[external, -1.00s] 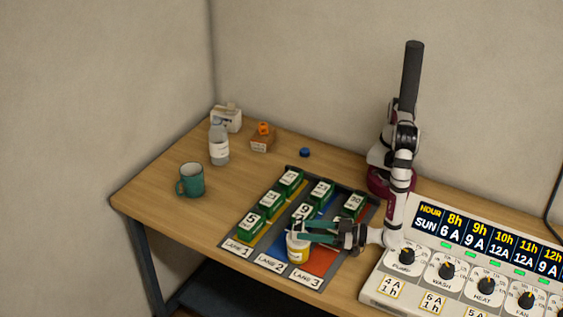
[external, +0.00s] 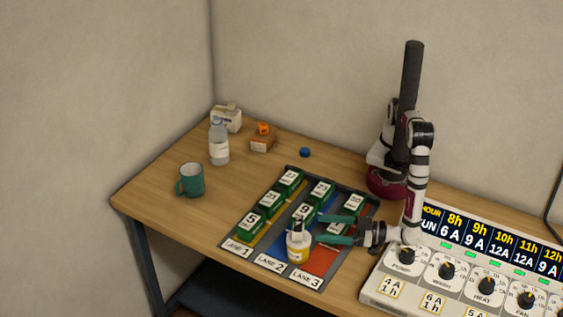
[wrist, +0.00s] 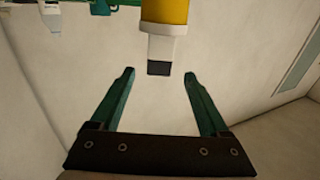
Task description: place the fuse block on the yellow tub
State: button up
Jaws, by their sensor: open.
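The yellow tub (external: 299,253) with a white label and rim stands at the front of the lane tray, by the lane 2 and lane 3 labels. A small white block with a dark end, apparently the fuse block (external: 296,231), rests upright on top of the tub. In the wrist view, the fuse block (wrist: 161,52) touches the white rim of the yellow tub (wrist: 164,10). My gripper (external: 319,229) is open and empty, to the right of the fuse block and apart from it. In the wrist view, the gripper (wrist: 159,72) has its teal fingers spread with nothing between them.
The lane tray (external: 327,263) holds several green numbered blocks (external: 305,211) close behind the tub. A control panel (external: 466,262) lies to the right. A teal mug (external: 190,180), a bottle (external: 219,146) and an orange-topped box (external: 262,141) stand left and back.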

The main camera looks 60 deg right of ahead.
notch_tip(320, 180, up, 6)
jog(key=w+d+r+m+g+h, duration=0.2)
jog(key=w+d+m+h, duration=0.1)
jog(key=w+d+h, duration=0.5)
jog(key=w+d+r+m+g+h, duration=0.25)
jog(key=w+d+h, duration=0.35)
jog(key=w+d, duration=0.5)
jog(key=s+d+m+g+h, duration=0.25)
jog(key=d+g, duration=0.75)
jog(key=d, duration=0.6)
jog(key=s+d+m+g+y, duration=0.2)
jog(key=s+y, duration=0.5)
jog(key=y, duration=0.4)
jog(key=shift+s+d+r, duration=0.2)
jog(key=shift+d+r, duration=0.25)
jog(key=shift+d, duration=0.15)
